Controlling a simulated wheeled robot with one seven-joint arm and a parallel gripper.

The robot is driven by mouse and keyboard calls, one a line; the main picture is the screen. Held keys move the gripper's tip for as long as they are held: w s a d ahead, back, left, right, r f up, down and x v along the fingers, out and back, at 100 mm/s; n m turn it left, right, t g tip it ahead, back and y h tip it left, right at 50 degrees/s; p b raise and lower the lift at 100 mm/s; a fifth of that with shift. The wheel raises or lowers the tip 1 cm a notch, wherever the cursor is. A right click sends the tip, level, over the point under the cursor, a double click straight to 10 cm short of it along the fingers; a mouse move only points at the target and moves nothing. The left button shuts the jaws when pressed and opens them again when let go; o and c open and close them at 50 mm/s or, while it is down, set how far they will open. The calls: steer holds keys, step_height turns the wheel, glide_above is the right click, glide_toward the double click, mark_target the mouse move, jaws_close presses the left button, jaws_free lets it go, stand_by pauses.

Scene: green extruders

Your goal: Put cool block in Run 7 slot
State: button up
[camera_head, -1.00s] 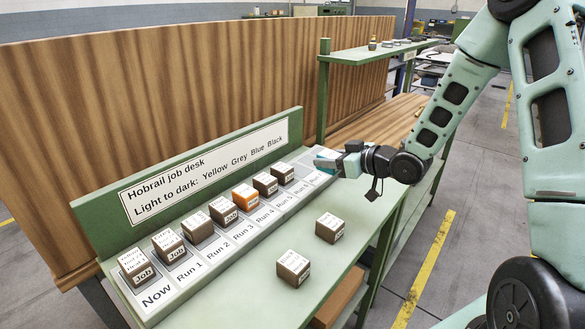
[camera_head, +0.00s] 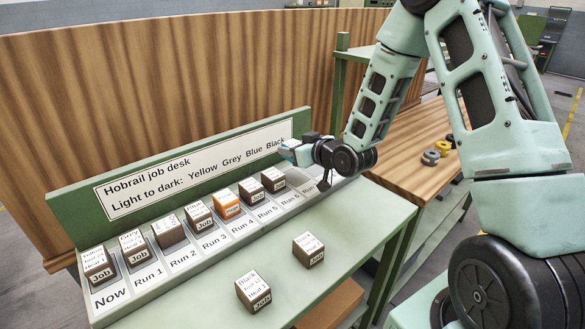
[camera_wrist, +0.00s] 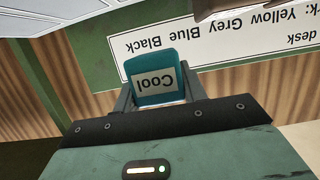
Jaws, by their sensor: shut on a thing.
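The cool block is a teal block whose white label reads "Cool" in the wrist view (camera_wrist: 152,78). My gripper (camera_wrist: 155,97) is shut on it, and the block sticks out between the fingers. In the head view my gripper (camera_head: 300,150) is at the far end of the job desk rack, in front of the sign's right end. The block shows there only as a small teal patch. The Run 7 slot (camera_head: 304,181) is at the rack's far end beyond the Run 6 block, partly hidden by my wrist. I cannot tell the block's exact height above it.
Brown job blocks (camera_head: 135,250) and an orange block (camera_head: 226,203) fill the slots from Now to Run 6. Two loose brown blocks, one nearer (camera_head: 253,292) and one farther (camera_head: 308,250), stand on the green desk. The sign board (camera_head: 190,175) rises behind the rack.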

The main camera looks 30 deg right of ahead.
mark_target(294, 177)
steer(key=shift+f+p, duration=0.4)
steer(key=shift+f, duration=2.65)
steer(key=shift+f, duration=0.2)
steer(key=o, duration=0.7)
steer(key=shift+r, duration=0.1)
